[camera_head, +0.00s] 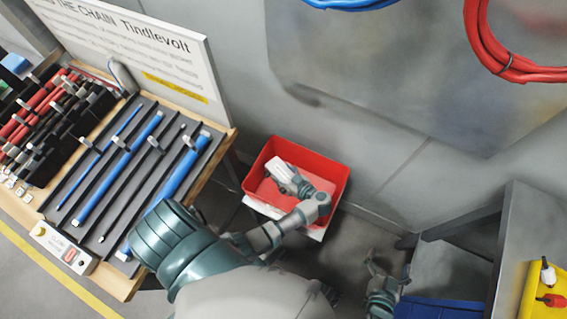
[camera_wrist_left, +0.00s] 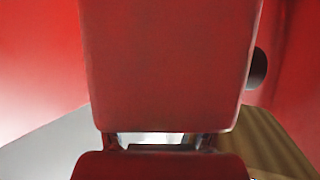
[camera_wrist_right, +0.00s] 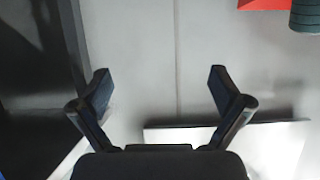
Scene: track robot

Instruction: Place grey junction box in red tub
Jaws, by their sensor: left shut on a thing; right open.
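The red tub (camera_head: 328,168) stands on a low white stand near the wall in the head view. My left gripper (camera_head: 292,186) is inside the tub's opening, shut on the grey junction box (camera_head: 279,171). In the left wrist view the box (camera_wrist_left: 168,65) fills the middle, tinted red, with the tub's red walls (camera_wrist_left: 35,60) on both sides. I cannot tell whether the box touches the tub floor. My right gripper (camera_head: 382,279) is open and empty at lower right; its spread fingers show in the right wrist view (camera_wrist_right: 160,95).
A workbench (camera_head: 222,120) with blue rods in a dark rack and a sign board (camera_head: 140,40) stands to the left. A blue crate (camera_head: 440,308) and a yellow tray (camera_head: 535,300) are at lower right. Red cable (camera_head: 485,45) hangs on the wall.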

